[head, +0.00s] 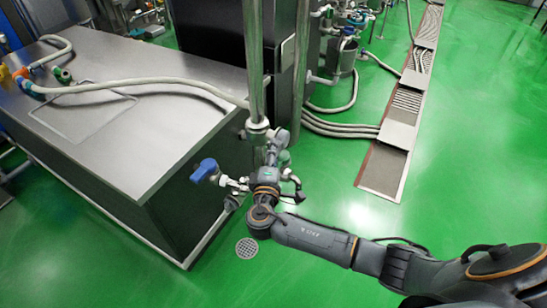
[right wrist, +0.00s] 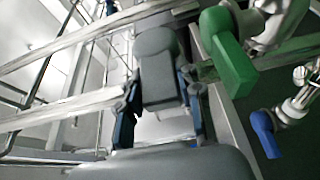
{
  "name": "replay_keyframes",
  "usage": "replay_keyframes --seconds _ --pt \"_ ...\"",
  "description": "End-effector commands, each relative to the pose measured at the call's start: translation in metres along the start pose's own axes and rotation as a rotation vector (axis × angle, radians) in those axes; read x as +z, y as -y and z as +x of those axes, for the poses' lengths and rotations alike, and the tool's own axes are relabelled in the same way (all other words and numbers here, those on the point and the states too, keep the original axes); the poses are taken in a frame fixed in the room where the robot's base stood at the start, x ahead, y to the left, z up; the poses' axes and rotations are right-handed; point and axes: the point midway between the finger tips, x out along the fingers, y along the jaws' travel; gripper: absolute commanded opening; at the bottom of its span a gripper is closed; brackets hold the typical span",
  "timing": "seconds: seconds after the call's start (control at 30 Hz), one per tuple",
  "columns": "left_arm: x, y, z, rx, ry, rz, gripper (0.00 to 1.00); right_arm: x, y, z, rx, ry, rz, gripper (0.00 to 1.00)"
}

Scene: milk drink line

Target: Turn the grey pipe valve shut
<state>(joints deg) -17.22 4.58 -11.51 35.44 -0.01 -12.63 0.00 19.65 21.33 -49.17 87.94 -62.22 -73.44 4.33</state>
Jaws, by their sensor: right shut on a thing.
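The grey pipe valve's handle (right wrist: 158,75) stands between the two fingers of my right gripper (right wrist: 160,95) in the right wrist view. The fingers are shut on it, one on each side. In the head view the grey handle (head: 281,138) shows just beyond my right gripper (head: 271,160), beside the vertical steel pipe. The valve body under the handle is mostly hidden by the gripper and pipe. My left gripper is in neither view.
A green valve handle (right wrist: 228,45) and a blue valve handle (right wrist: 265,133) are close on the right in the right wrist view. The blue handle (head: 204,170) is left of my gripper in the head view. A steel cabinet (head: 110,120) stands left; green floor (head: 330,205) is open to the right.

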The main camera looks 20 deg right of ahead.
Motion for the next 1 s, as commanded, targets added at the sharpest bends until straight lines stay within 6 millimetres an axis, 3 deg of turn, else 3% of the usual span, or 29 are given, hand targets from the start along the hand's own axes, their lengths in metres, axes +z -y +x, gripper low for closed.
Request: replay_keyframes --seconds 0.53,0.57,0.63,1.0 --pt "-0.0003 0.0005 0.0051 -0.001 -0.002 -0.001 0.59 -0.0004 0.0024 -0.0005 0.018 -0.002 -0.012 0.0" --pt "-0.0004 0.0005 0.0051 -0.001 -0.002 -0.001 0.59 -0.0004 0.0024 -0.0005 0.018 -0.002 -0.012 0.41" --pt "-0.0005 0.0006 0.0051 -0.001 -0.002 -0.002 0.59 -0.0004 0.0024 -0.0004 0.018 -0.002 -0.012 0.56" --pt "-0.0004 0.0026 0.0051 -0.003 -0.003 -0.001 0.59 -0.0001 0.0021 -0.003 0.018 -0.001 -0.01 0.58"
